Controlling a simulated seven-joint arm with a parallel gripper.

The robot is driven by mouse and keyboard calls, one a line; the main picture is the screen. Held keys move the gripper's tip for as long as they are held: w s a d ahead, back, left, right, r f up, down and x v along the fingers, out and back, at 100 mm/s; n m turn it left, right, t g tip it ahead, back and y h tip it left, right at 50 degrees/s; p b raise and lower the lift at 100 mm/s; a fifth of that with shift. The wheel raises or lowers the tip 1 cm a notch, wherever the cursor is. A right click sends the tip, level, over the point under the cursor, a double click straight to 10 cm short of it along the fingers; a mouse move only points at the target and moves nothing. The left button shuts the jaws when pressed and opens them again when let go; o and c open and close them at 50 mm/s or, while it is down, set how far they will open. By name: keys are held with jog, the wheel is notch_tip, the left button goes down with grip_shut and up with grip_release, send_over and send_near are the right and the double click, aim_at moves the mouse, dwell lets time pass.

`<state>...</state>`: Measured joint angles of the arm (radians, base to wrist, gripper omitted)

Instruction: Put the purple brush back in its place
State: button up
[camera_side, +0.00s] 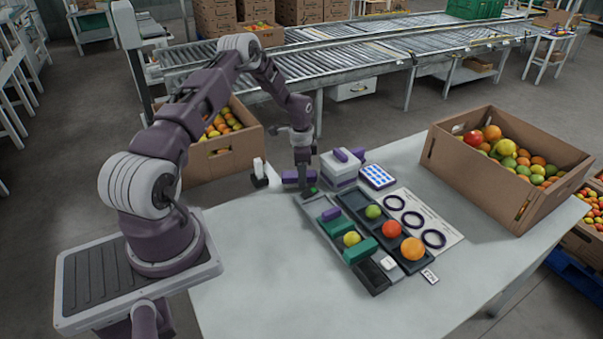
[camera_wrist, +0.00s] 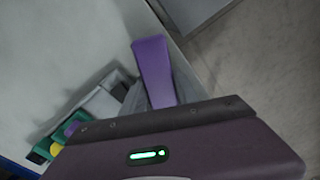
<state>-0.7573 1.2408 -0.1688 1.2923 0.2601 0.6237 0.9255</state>
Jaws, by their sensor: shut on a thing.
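The purple brush (camera_wrist: 152,68) sticks out from between my fingers in the wrist view, its end pointing up the picture. In the side view, a purple part (camera_side: 291,176) shows just left of my gripper (camera_side: 307,188) and seems to be the brush. My gripper is shut on it near the back end of the long tray (camera_side: 312,211). The fingers hide the rest of the brush, and I cannot tell whether it touches the table. The tray holds green blocks (camera_side: 361,250) and a small purple piece (camera_side: 330,214). I cannot tell which spot is the brush's place.
A grey-white box with purple on top (camera_side: 340,170) and a blue-and-white pad (camera_side: 377,177) stand close right of my gripper. A sheet with dark rings (camera_side: 413,219) lies beside the tray. A fruit carton (camera_side: 480,185) stands at right. The table's front is clear.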

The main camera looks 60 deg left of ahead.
jog(key=shift+f, duration=0.35)
dwell(0.4)
jog(key=o, duration=1.3)
jog(key=shift+c, duration=0.2)
jog(key=c, duration=0.3)
